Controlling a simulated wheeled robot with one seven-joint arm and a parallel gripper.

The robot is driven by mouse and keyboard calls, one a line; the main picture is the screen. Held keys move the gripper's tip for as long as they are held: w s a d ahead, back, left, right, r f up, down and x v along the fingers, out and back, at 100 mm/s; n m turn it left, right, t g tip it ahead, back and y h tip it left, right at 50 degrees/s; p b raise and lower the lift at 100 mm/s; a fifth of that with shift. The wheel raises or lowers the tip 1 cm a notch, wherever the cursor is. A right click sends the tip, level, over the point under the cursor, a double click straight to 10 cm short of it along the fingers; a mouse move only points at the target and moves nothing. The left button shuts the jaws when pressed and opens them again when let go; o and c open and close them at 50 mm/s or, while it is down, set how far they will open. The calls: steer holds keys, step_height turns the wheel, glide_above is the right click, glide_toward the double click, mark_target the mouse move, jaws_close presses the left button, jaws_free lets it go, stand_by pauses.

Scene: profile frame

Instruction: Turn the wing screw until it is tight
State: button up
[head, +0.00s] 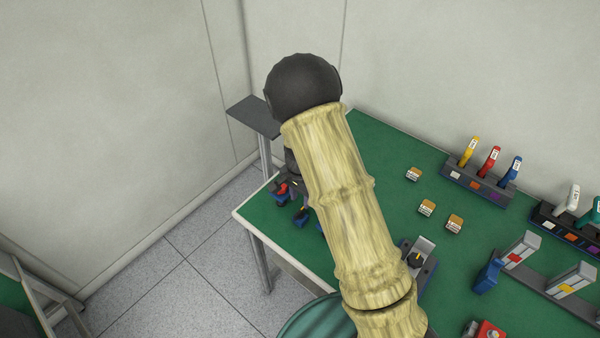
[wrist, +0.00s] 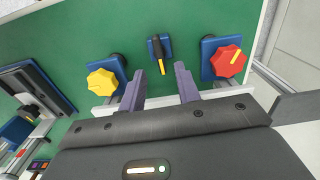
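No part is plainly readable as the wing screw. A small dark knob (head: 415,259) on a grey metal bracket (head: 424,245), right of my arm in the head view, may be it; its wings are too small to make out. In the wrist view my gripper (wrist: 160,84) is open and empty. Its two fingers point toward a black lever with a yellow tip (wrist: 158,52) on a blue base. A yellow knob (wrist: 102,83) stands left of the fingers and a red knob (wrist: 228,62) right of them.
The green table (head: 385,150) holds several small labelled blocks (head: 427,208) and a rack (head: 478,185) with yellow, red and blue handles. More racks and a blue piece (head: 488,276) stand at right. A small grey stand (head: 254,117) is beyond the table's corner, near the walls.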

mark_target(301, 210)
step_height(301, 210, up, 12)
steer(key=shift+b, duration=0.4)
stand_by(0.3)
steer(key=s+d+r+n+t, duration=0.1)
steer(key=s+d+n, duration=0.3)
steer(key=s, duration=0.4)
steer(key=s+d+r+n+t, duration=0.1)
steer(key=s+d+r+n, duration=0.2)
steer(key=s+d, duration=0.3)
steer(key=shift+s+r+n+t, duration=0.25)
steer(key=shift+s+n, duration=0.55)
steer(key=shift+s, duration=0.45)
